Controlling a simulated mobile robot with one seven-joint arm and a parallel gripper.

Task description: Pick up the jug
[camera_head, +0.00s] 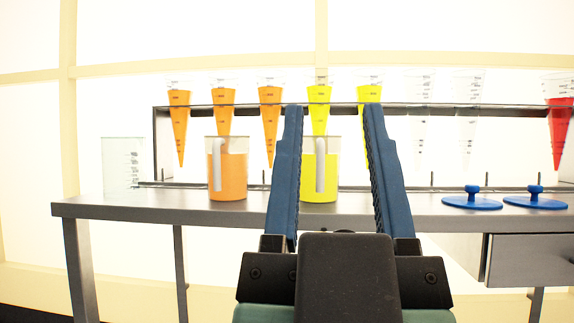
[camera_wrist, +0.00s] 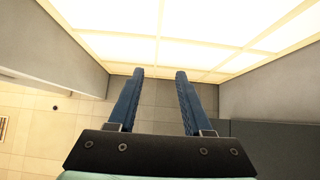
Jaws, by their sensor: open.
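Three jugs stand on the grey table in the head view. One jug with orange juice (camera_head: 232,180) is left of my gripper, its handle facing me. A jug with yellow juice (camera_head: 331,180) shows between my gripper's fingers, its handle also facing me. A clear, empty-looking jug (camera_head: 122,168) stands at the far left. My gripper (camera_head: 332,106) is open, with its two blue fingers wide apart in front of the table. The wrist view shows the same open fingers (camera_wrist: 159,74) with nothing between them, and no jug there. How far the fingers are from the yellow jug is hard to tell.
A grey rack (camera_head: 215,105) above the table holds several cones with orange, yellow, clear and red contents. Two blue lids (camera_head: 472,200) with knobs lie at the right, above a drawer (camera_head: 530,260). The table (camera_head: 150,207) is bare along its front left.

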